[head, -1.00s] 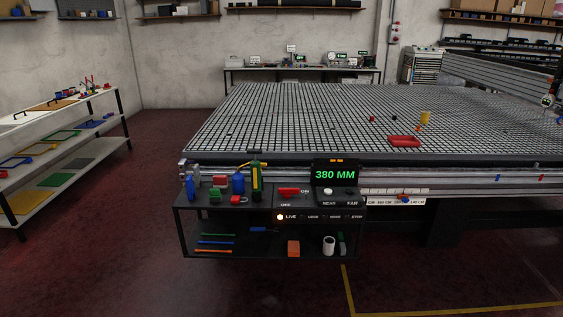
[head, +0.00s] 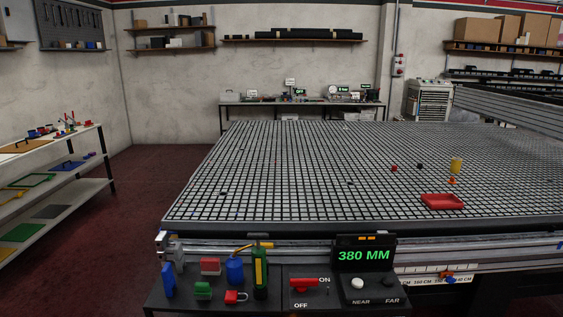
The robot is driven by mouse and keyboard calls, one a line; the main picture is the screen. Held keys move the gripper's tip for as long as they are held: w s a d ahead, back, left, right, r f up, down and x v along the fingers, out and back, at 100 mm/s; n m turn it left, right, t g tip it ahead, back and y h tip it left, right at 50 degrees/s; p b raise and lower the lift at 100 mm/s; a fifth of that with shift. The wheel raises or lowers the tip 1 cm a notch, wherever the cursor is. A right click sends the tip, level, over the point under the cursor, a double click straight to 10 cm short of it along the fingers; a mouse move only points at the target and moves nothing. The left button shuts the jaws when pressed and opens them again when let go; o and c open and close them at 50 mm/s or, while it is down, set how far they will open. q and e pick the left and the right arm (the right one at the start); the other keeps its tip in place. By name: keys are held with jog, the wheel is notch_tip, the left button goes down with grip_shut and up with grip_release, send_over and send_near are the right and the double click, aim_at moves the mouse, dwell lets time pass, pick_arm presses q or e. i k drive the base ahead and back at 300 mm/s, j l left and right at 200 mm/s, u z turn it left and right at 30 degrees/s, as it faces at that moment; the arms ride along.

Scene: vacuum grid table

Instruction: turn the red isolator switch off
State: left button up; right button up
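The red isolator switch (head: 305,285) sits on the dark control panel (head: 318,304) at the front edge of the table. Its red handle lies roughly sideways, with the ON label at its upper right and the OFF label at its lower left. Neither of my grippers shows in the head view.
A display (head: 364,255) reading 380 MM and the NEAR/FAR knobs stand right of the switch. A red padlock (head: 235,297), a green block (head: 203,290), a blue item (head: 234,270) and a green-yellow tool (head: 260,272) stand left. The grid table (head: 300,180) lies behind.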

aim_at(301, 284)
jog(key=i+j, duration=0.1)
jog(key=i, duration=0.35)
jog(key=i+j, duration=0.15)
jog(key=i, duration=0.3)
jog(key=i+j, duration=0.1)
jog(key=i, duration=0.35)
jog(key=k+j+z, duration=0.2)
jog(key=j, duration=0.15)
jog(key=j+z, duration=0.15)
jog(key=j, duration=0.2)
